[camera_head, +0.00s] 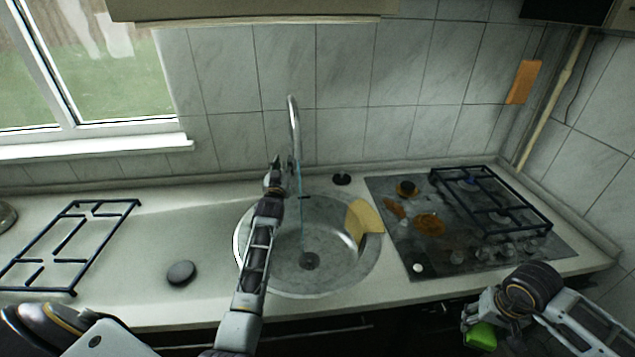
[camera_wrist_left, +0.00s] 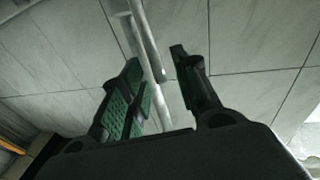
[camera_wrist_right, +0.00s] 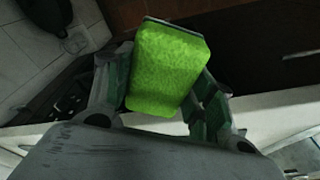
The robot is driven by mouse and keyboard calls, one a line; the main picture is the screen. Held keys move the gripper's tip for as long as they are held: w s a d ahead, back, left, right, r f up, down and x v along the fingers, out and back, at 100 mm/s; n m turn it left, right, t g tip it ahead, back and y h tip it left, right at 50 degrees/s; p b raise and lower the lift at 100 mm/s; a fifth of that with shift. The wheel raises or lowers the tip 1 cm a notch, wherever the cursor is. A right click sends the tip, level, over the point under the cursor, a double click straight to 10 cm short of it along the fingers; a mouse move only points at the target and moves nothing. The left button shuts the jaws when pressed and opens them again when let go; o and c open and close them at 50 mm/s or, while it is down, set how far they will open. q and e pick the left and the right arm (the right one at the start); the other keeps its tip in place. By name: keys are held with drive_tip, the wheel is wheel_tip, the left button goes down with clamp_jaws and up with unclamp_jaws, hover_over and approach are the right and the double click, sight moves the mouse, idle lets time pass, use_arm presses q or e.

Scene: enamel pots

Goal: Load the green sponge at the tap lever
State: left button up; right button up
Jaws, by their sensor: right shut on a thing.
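The green sponge (camera_head: 481,336) is held between the fingers of my right gripper (camera_head: 478,319), in front of the counter at the lower right. In the right wrist view the sponge (camera_wrist_right: 168,68) stands out bright green between both fingers. The tap (camera_head: 294,125) rises behind the round sink, with a thin bluish stream below its spout. My left gripper (camera_head: 277,166) is at the tap. In the left wrist view its fingers are apart, with the tap's metal (camera_wrist_left: 151,75) between them. I cannot tell whether they touch the lever.
The sink (camera_head: 330,275) has a yellow cloth (camera_head: 365,217) over its right rim. The stained hob (camera_head: 450,255) carries a black grate (camera_head: 490,202). Another grate (camera_head: 75,240) and a dark round disc (camera_head: 181,272) lie on the left counter (camera_head: 165,235), which is otherwise mostly clear.

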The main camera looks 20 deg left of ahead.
use_arm(q)
drive_tip(key=v, duration=1)
drive_tip(key=shift+s, duration=0.3)
drive_tip(key=shift+d, duration=0.15)
idle(0.3)
drive_tip(key=shift+r, duration=0.1)
